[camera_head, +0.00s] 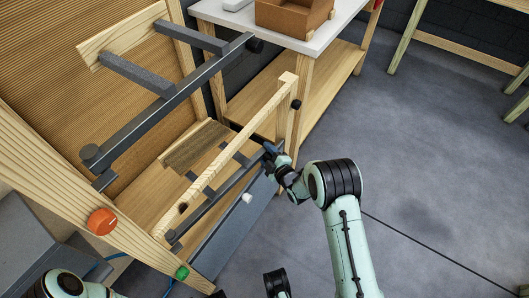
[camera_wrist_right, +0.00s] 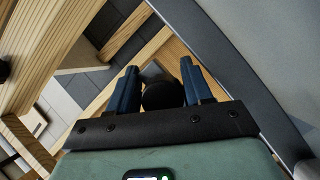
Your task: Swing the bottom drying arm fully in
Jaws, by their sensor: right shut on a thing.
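The bottom drying arm (camera_head: 212,203) is a dark bar low in the wooden rack, with short grey cross pieces reaching inward. It lies behind and below the pale front rail. My right gripper (camera_head: 270,152) is at the far end of this arm. In the right wrist view, its two blue fingers (camera_wrist_right: 163,88) are shut around a round black knob (camera_wrist_right: 164,96). The upper drying arm (camera_head: 170,100) is a similar dark bar with grey cross pieces, higher up.
The pale wooden front rail (camera_head: 235,135) runs close beside my right gripper. A grey panel (camera_head: 232,225) with a white knob is below the bottom arm. A white-topped bench (camera_head: 292,38) with a cardboard box (camera_head: 290,17) stands behind. The floor at right is mostly clear.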

